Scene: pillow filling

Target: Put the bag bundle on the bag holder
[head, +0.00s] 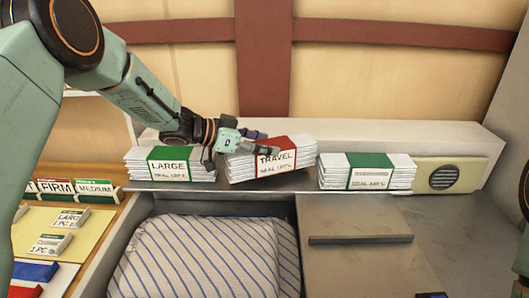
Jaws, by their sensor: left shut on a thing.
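My left gripper (262,147) is shut on the white bag bundle with a red band marked TRAVEL (274,168). It reaches the bundle from the left, at its top. This bundle looks slightly tilted, its right end higher, over the grey shelf (230,186); I cannot tell whether it still touches the shelf. A bundle with a green band marked LARGE (168,168) lies left of it. Another green-banded bundle (370,178) lies to the right, its label too small to read. I cannot tell which part is the bag holder. My right gripper is not in view.
A blue-striped pillow or bag (205,255) lies in the bay below the shelf. A grey lid with a dark bar handle (360,239) is beside it. A beige speaker box (447,177) ends the shelf at right. Labelled cards, including FIRM (58,186), stand at left.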

